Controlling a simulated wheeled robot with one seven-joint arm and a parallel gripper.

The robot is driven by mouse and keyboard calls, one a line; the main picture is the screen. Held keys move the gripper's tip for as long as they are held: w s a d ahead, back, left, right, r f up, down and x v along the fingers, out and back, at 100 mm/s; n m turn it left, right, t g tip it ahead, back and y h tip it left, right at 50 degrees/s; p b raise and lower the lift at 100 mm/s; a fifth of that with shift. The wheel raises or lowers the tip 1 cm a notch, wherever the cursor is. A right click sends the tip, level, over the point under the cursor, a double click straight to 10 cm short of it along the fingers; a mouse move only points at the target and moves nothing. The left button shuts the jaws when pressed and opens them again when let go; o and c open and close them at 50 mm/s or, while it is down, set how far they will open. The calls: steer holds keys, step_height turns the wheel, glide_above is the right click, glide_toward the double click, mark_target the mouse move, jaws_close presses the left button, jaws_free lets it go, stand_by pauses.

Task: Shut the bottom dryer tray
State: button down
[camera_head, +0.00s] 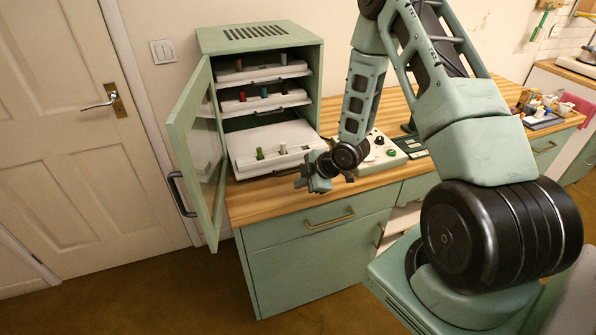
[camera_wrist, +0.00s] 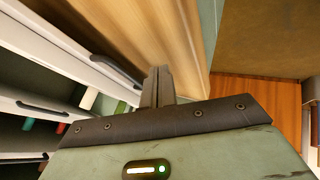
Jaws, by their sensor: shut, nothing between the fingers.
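The green dryer cabinet (camera_head: 260,37) stands on the wooden worktop with its door (camera_head: 190,150) swung open to the left. Its bottom tray (camera_head: 262,137) is white and pulled out towards the front, with a green and a white stick standing on it. My gripper (camera_head: 307,180) is in front of the tray's right front corner, shut and empty. In the wrist view, the shut fingers (camera_wrist: 158,88) point at the wood beside the bottom tray's dark handle (camera_wrist: 115,71). I cannot tell whether they touch anything.
The middle tray (camera_head: 264,103) and top tray (camera_head: 262,72) sit further in, holding coloured sticks. A control box with knobs (camera_head: 376,156) stands right of the cabinet. The worktop's front edge (camera_head: 290,203) runs below my gripper.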

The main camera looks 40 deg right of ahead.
steer(key=shift+w+d+r+p, duration=0.25)
steer(key=shift+w, duration=0.45)
steer(key=shift+w+d+r+p, duration=0.2)
steer(key=shift+w+p, duration=0.05)
steer(key=shift+w, duration=0.4)
steer(key=shift+w, duration=0.15)
